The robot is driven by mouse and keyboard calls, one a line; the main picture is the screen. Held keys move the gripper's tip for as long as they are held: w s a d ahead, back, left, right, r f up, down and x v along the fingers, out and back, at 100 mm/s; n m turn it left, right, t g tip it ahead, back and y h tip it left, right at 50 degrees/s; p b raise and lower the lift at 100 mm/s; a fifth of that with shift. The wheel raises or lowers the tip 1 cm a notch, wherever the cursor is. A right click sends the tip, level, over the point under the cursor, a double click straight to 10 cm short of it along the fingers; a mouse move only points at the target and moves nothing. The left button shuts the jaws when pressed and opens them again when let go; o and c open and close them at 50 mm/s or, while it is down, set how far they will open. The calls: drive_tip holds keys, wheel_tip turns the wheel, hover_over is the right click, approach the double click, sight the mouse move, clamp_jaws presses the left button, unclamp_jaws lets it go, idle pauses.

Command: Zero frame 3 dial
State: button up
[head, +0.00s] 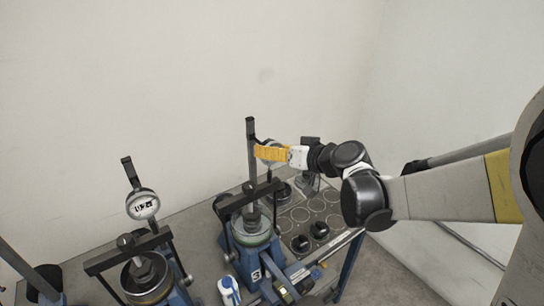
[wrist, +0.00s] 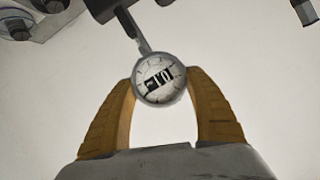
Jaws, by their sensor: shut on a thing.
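Frame 3 (head: 250,232) is a blue lever frame with a "3" label low on its front and a tall dark post (head: 252,150). Its round dial (wrist: 160,88) has a white face, a metal rim and a black-and-white readout whose figures I cannot read for sure. My gripper (wrist: 161,74) is shut on the dial, with one orange finger against each side of the rim. In the head view my gripper (head: 268,153) reaches in from the right beside the post, and its fingers hide most of the dial.
Another lever frame (head: 150,277) with its own dial (head: 143,205) stands to the left. A table (head: 301,236) with ring-shaped places and several dark weights stands right of frame 3, below my arm. A white and blue object (head: 229,290) is at the front. Plain walls lie behind.

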drive_tip(key=m+y+b, duration=0.2)
drive_tip(key=m+b, duration=0.1)
drive_tip(key=shift+d+f, duration=0.15)
drive_tip(key=shift+f, duration=0.15)
drive_tip(key=shift+m+g+y+b, duration=0.5)
drive_tip(key=shift+m+b, duration=0.5)
drive_tip(key=shift+r, duration=0.1)
drive_tip(key=o, duration=1.2)
drive_tip(key=shift+w, duration=0.1)
drive_tip(key=v, duration=1.2)
drive_tip(key=shift+d, duration=0.1)
